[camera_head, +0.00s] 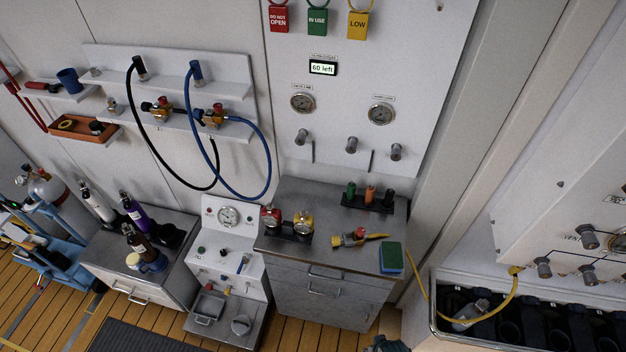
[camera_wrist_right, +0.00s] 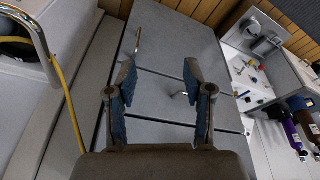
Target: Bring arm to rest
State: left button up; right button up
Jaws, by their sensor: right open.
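My right gripper (camera_wrist_right: 158,78) is open in the right wrist view. Its two blue-padded fingers stand apart with nothing between them. Behind the fingers is the grey front of a metal cabinet with bar handles, and the fingers appear clear of it. In the head view only a small dark shape shows at the bottom edge below the metal cabinet (camera_head: 325,300); I cannot tell if it is part of my right arm. My left gripper is in neither view.
A yellow hose (camera_head: 424,289) runs to a cylinder (camera_head: 470,314) in the rack at right. Bottles and a grey cylinder (camera_head: 50,188) stand at left. Wooden floor (camera_head: 300,330) shows in front.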

jog(key=s+d+f+g, duration=0.1)
jog(key=s+f, duration=0.2)
jog(key=f, duration=0.7)
jog(key=s+f, duration=0.3)
jog(key=f, duration=0.6)
jog(key=s+d+f+g, duration=0.1)
jog(key=s+d+f, duration=0.1)
jog(key=s+f, duration=1)
jog(key=s, duration=0.3)
jog(key=shift+d+b, duration=0.35)
jog(key=shift+f, duration=0.1)
